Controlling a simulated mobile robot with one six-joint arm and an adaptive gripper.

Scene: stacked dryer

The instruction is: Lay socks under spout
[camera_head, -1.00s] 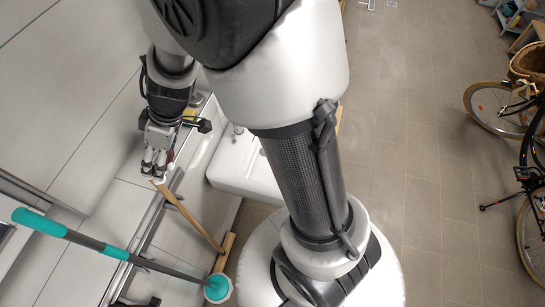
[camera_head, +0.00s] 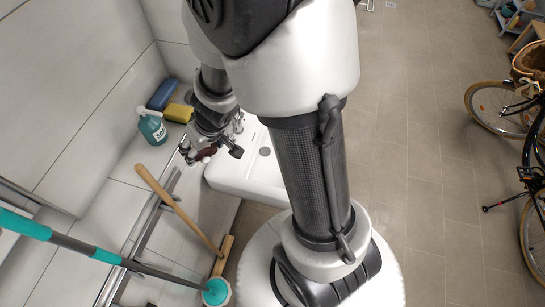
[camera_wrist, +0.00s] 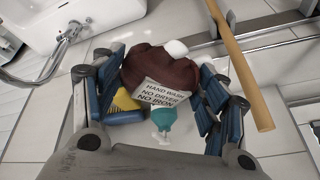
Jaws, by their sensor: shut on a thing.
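The dark red socks (camera_wrist: 165,72) form a bundle with a white patch and a white care label reading hand wash, no dryer, no iron. My gripper (camera_wrist: 160,80) is shut on them in the wrist view, fingers on both sides. In the head view my gripper (camera_head: 210,146) holds the socks (camera_head: 207,154) beside the left edge of the white sink (camera_head: 225,178). The metal spout (camera_wrist: 32,78) shows at the left of the wrist view, apart from the socks, with the sink (camera_wrist: 115,14) behind. My arm partly hides the sink in the head view.
A teal spray bottle (camera_head: 152,126), yellow sponge (camera_head: 178,113) and blue sponge (camera_head: 162,94) sit on the ledge left of my gripper. A wooden handle (camera_head: 180,210) and a teal-and-grey pole (camera_head: 85,248) lean near the sink. A bicycle (camera_head: 520,150) stands far right.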

